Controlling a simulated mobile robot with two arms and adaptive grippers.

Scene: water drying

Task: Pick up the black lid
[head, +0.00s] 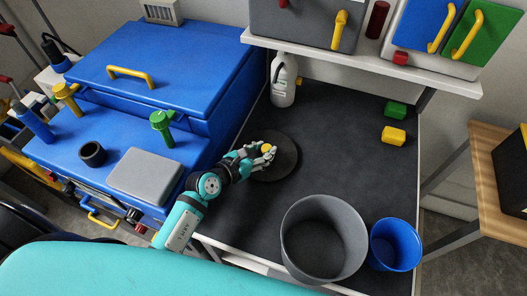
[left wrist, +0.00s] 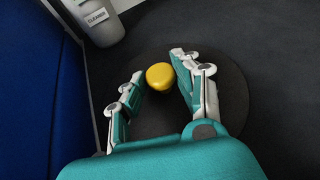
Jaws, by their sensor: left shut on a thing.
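The black lid (head: 284,163) is a round dark disc with a yellow knob (head: 266,148) on the dark tabletop's left side. It also shows in the left wrist view (left wrist: 232,98), with its yellow knob (left wrist: 160,76) between the fingertips. My left gripper (head: 264,152) reaches over the lid from the left and is shut on the lid by the knob. I cannot tell whether the lid touches the table or is slightly raised. The fingers and palm hide part of the lid. My right gripper is not in view.
A grey pot (head: 323,240) and a blue bucket (head: 395,245) stand at the table's front. A white cleaner bottle (head: 283,82) stands at the back left. Green (head: 396,109) and yellow (head: 393,135) blocks lie at the right. A blue cabinet (head: 150,70) borders the left.

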